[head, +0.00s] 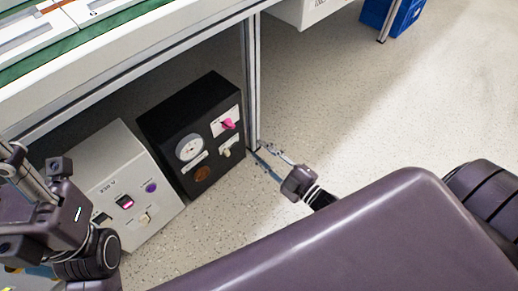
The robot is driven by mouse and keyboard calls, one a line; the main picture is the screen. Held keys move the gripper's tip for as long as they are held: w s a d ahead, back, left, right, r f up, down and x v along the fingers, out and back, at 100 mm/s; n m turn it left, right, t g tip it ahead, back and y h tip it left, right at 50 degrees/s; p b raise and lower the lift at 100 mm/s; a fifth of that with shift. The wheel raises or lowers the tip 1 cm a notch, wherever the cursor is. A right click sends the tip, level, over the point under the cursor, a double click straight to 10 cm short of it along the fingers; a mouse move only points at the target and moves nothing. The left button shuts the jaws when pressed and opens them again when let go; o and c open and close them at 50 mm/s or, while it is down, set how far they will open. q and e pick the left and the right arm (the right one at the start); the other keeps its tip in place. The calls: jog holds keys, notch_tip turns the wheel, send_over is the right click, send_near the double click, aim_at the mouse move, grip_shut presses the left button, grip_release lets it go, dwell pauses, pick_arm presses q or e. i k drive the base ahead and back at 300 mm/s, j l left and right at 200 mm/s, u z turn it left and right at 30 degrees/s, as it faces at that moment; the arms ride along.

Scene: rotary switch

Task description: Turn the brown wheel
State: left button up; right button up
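The brown wheel (202,174) is a round brown disc low on the front of a black box (172,118) under the workbench. My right gripper (267,158) is to the right of the black box, near the foot of the bench leg. Its two thin fingers look spread apart with nothing between them, and it is clear of the wheel. My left gripper (28,178) is at the left edge, in front of a white box. Its fingers are partly cut off and overlapped, so their opening is unclear.
The black box also carries a white dial (190,147), a pink knob (228,124) and a small pale knob (225,153). The white box (125,185) with a purple button stands to its left. The bench leg (250,80) rises beside the black box. Open floor lies to the right.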

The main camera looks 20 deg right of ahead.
aim_at(202, 173)
jog(key=k+l, duration=0.25)
jog(key=k, duration=0.2)
jog(key=k+l, duration=0.25)
jog(key=k, duration=0.25)
jog(key=k+l, duration=0.25)
jog(key=k, duration=0.2)
